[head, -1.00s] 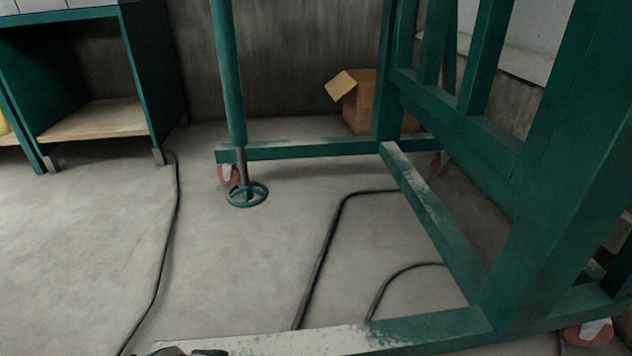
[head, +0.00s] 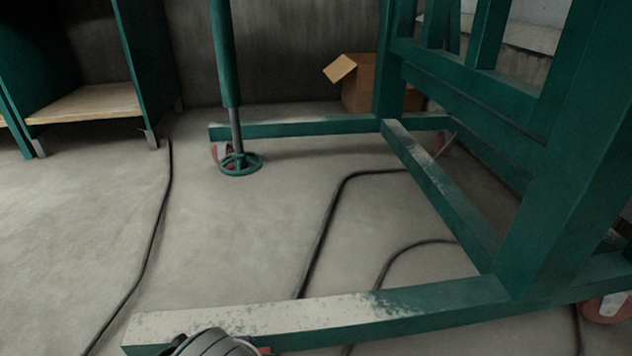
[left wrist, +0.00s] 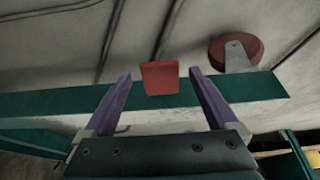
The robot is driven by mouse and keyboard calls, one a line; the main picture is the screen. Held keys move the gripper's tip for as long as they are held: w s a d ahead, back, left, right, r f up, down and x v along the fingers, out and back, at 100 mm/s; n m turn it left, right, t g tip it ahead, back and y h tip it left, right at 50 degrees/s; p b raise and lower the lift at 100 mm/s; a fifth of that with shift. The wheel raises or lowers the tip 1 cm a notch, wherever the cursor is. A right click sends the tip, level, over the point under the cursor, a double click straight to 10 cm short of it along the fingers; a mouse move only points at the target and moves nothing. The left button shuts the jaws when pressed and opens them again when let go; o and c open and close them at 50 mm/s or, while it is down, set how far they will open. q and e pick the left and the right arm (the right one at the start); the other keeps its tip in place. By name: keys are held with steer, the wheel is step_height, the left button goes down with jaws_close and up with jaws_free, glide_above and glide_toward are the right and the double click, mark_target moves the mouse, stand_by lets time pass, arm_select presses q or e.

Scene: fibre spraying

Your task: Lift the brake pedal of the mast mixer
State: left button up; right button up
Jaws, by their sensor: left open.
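The mast mixer's green frame (head: 440,190) stands on the floor, with its near base beam (head: 300,318) across the bottom of the head view. In the left wrist view, a small red block that looks like the brake pedal (left wrist: 160,78) sits at the green beam (left wrist: 50,104). My left gripper (left wrist: 161,75) is open, its two purple fingers on either side of the red block with gaps showing. I cannot tell how deep the block is between them. In the head view only part of my left arm shows at the bottom edge, hiding part of the beam. My right gripper is not in view.
A red caster wheel (left wrist: 234,52) with a grey bracket is close right of the fingers in the left wrist view. Black cables (head: 325,225) lie on the floor. A handwheel jack (head: 241,164), cardboard box (head: 358,88) and green shelf (head: 85,103) stand farther back.

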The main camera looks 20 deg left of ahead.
arm_select(q)
steer(key=shift+w+f, duration=0.15)
steer(key=shift+f, duration=0.15)
steer(key=shift+c, duration=0.2)
